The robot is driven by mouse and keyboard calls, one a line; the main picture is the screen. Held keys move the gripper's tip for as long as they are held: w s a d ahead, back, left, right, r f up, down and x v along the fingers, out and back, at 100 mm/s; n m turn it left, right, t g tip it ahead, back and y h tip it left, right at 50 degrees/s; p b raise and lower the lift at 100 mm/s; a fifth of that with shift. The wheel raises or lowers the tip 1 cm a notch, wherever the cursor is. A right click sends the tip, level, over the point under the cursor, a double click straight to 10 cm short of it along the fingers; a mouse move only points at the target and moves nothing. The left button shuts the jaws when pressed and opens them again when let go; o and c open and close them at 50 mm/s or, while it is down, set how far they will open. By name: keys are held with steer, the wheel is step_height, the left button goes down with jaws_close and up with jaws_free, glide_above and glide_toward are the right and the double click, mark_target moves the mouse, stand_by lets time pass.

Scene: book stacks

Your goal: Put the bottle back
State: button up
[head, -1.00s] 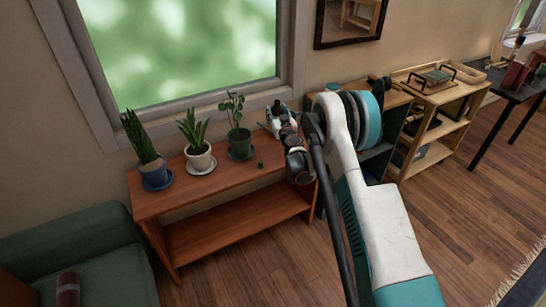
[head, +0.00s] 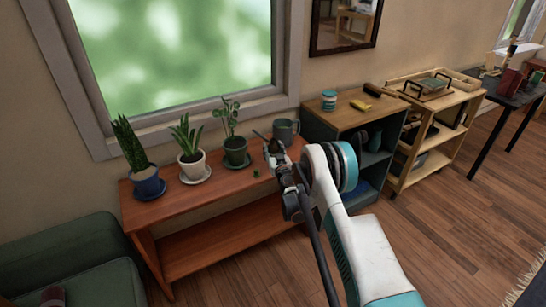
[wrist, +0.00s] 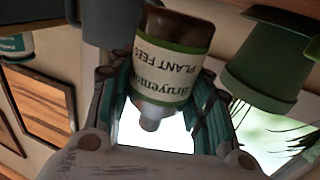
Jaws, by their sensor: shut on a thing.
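The bottle (wrist: 178,65) is brown with a cream and green label reading "PLANT FEED" and a pale cap. In the wrist view it appears upside down between the two fingers of my gripper (wrist: 168,105), which is shut on it. In the head view my gripper (head: 275,155) is over the right end of the wooden plant shelf (head: 215,198), and the bottle is mostly hidden there. I cannot tell whether the bottle's base touches the shelf top.
Three potted plants stand along the shelf; the green pot (head: 236,152) is closest to my gripper. A grey mug (head: 286,131) stands just behind my gripper. A small green object (head: 256,174) lies on the shelf. A teal-lidded jar (head: 329,100) stands on the dark cabinet at right.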

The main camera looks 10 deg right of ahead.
step_height(320, 180, down, 3)
steer(key=shift+r+b, duration=0.1)
steer(key=shift+b, duration=0.3)
steer(key=o, duration=1.3)
